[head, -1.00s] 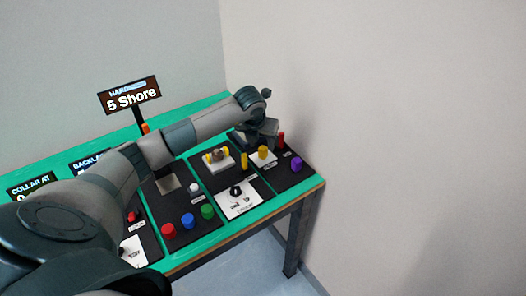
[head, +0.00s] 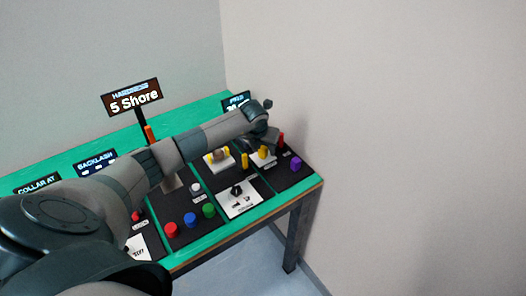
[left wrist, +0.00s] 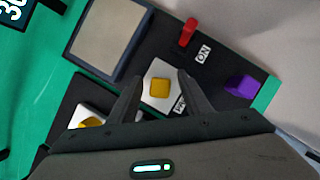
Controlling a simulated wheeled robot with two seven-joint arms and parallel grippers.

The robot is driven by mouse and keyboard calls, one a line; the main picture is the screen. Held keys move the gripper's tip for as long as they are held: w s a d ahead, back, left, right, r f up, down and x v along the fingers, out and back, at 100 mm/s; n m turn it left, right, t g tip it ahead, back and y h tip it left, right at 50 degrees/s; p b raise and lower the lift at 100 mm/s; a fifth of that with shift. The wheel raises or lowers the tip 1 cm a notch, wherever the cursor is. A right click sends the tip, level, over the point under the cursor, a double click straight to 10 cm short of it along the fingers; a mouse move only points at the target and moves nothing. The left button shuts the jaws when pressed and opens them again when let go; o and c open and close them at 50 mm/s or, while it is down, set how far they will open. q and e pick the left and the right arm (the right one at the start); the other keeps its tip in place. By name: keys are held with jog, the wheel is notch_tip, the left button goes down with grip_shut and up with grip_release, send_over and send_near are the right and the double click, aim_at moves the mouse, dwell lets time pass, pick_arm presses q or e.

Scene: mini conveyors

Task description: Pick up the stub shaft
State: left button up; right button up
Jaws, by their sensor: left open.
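No part is clearly marked as the stub shaft, so I cannot tell which it is. My left gripper (head: 267,141) is over the far right panel of the bench. In the left wrist view its fingers (left wrist: 160,82) are spread and empty, pointing at a yellow block (left wrist: 160,89) on a white plate. This block (head: 263,151) shows beneath the gripper in the head view. A brownish round part (head: 217,155) rests among yellow supports on a white plate to its left. My right gripper is not in view.
A red lever (left wrist: 188,32) and a purple knob (left wrist: 242,84) flank the yellow block. A grey square pad (left wrist: 103,37) lies beyond. Red, blue and green buttons (head: 190,219) stand nearer. A hardness sign (head: 132,97) stands at the back. A wall rises close on the right.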

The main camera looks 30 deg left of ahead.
aim_at(263, 147)
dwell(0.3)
pick_arm(q)
grip_shut()
jog(key=shift+r, duration=0.15)
jog(key=shift+r+b, duration=0.55)
jog(key=shift+r, duration=0.05)
notch_tip(263, 147, up, 2)
jog(key=shift+w+r+b, duration=0.1)
jog(key=shift+r+b, duration=0.15)
jog(key=shift+b, duration=0.55)
jog(key=s+d+r+b, duration=0.2)
jog(key=d+r+b, duration=0.2)
jog(key=d+r, duration=0.3)
jog(key=shift+s+d, duration=0.4)
jog(key=shift+d, duration=1.8)
